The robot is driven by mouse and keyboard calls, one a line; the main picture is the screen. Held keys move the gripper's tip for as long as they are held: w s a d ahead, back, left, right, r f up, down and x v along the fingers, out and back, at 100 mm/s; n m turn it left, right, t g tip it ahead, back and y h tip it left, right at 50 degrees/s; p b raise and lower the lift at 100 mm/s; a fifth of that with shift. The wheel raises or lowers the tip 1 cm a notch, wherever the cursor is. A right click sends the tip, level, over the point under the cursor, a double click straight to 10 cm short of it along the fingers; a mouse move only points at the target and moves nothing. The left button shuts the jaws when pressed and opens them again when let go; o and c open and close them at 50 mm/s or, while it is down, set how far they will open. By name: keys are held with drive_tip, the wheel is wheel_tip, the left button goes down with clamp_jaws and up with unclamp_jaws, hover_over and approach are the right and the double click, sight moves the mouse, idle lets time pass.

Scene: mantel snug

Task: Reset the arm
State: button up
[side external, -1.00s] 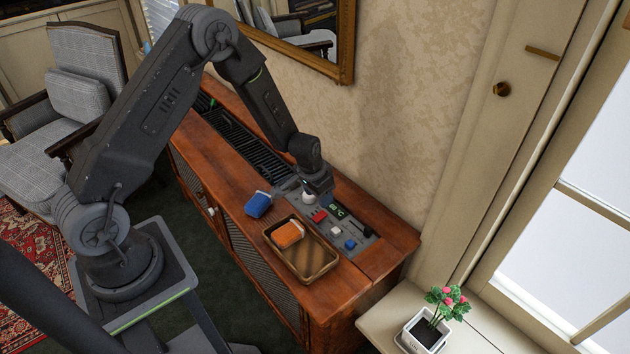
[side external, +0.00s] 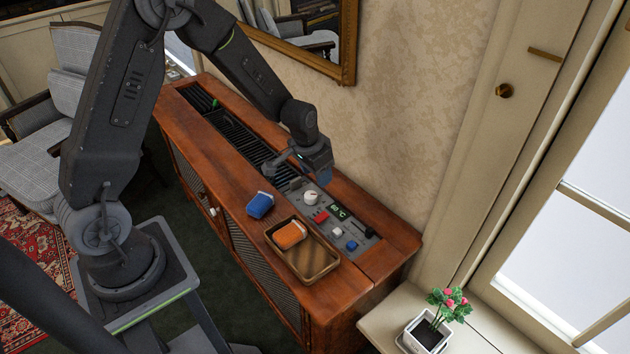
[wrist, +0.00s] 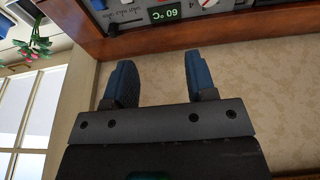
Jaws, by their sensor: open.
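My gripper (side external: 302,166) is above the back of the wooden cabinet (side external: 213,140), just behind and left of the control panel (side external: 345,222). In the wrist view my gripper (wrist: 158,80) shows two blue fingertips spread apart with nothing between them. In the side view the panel carries a white knob (side external: 311,198), a red button (side external: 321,216) and a blue button (side external: 351,246).
A wooden tray (side external: 318,262) holding an orange item (side external: 289,236) sits at the cabinet's front, with a blue item (side external: 260,205) left of it. A black slatted grille runs along the cabinet top. The wall and mirror (side external: 348,45) are close behind. A potted plant (side external: 425,333) stands at right.

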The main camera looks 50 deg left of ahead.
drive_tip(key=s+d+r+t, duration=0.15)
drive_tip(key=s+r, duration=0.25)
drive_tip(key=r, duration=0.4)
drive_tip(key=s+d+r, duration=0.2)
drive_tip(key=s+r, duration=0.3)
drive_tip(key=r, duration=0.3)
drive_tip(key=s+d+r, duration=0.1)
drive_tip(key=s+r, duration=0.2)
drive_tip(key=s, duration=0.4)
drive_tip(key=s+d+r+t, duration=0.1)
drive_tip(key=s+r, duration=0.3)
drive_tip(key=s, duration=0.3)
drive_tip(key=shift+s+d, duration=0.15)
drive_tip(key=shift+d, duration=0.15)
drive_tip(key=shift+o, duration=0.4)
